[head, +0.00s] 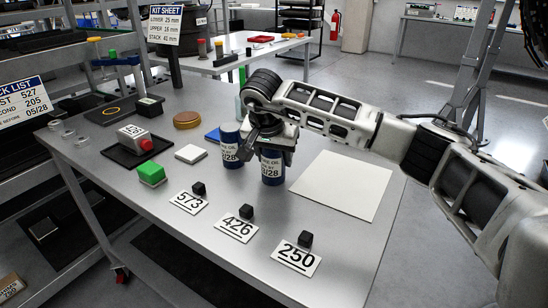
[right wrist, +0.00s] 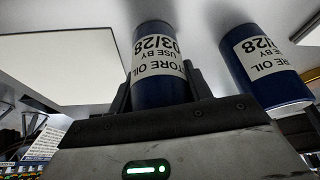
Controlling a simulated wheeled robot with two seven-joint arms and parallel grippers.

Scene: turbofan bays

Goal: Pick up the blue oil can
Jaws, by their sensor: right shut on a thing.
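My right gripper (head: 272,147) reaches down from above and is shut on a blue oil can (head: 272,171) with a white label. In the right wrist view the held can (right wrist: 158,62) stands between the two dark fingers, its label reading "03/28". Its base is at or close to the tabletop; I cannot tell if it touches. A second blue can (head: 231,149) with a similar label stands just left of it, apart from the gripper. It also shows in the right wrist view (right wrist: 268,68). My left gripper is not in view.
On the table (head: 330,253), a white sheet (head: 343,184) lies right of the cans. Number cards 573 (head: 188,203), 426 (head: 236,226) and 250 (head: 296,258) lie in front, with small black blocks. A green block (head: 151,174) and a dark tray (head: 117,153) are left.

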